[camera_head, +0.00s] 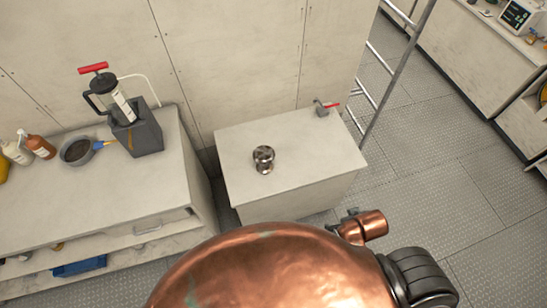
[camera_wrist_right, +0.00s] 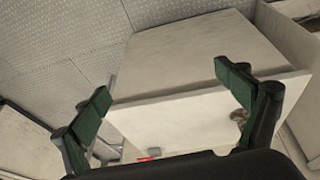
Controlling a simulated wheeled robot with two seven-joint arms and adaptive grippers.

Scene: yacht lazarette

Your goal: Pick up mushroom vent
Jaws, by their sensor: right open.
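The mushroom vent (camera_head: 263,158) is a small, shiny dark-metal piece with a rounded cap. It stands on the pale top of a low white cabinet (camera_head: 310,160), left of the middle of that top. In the right wrist view, a small part of what looks like the vent (camera_wrist_right: 238,117) shows beside the right-hand finger, which hides much of it. My right gripper (camera_wrist_right: 170,92) is open and empty, its green-tipped fingers spread wide over the cabinet. Its fingers cannot be made out in the head view. My left gripper is in neither view.
A grey fitting with a red handle (camera_head: 325,107) sits at the cabinet's back right corner. At left, a counter (camera_head: 165,190) holds a hand pump (camera_head: 130,125), a grey pot (camera_head: 76,152) and bottles. A metal ladder (camera_head: 395,70) stands behind right. Floor at right is clear.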

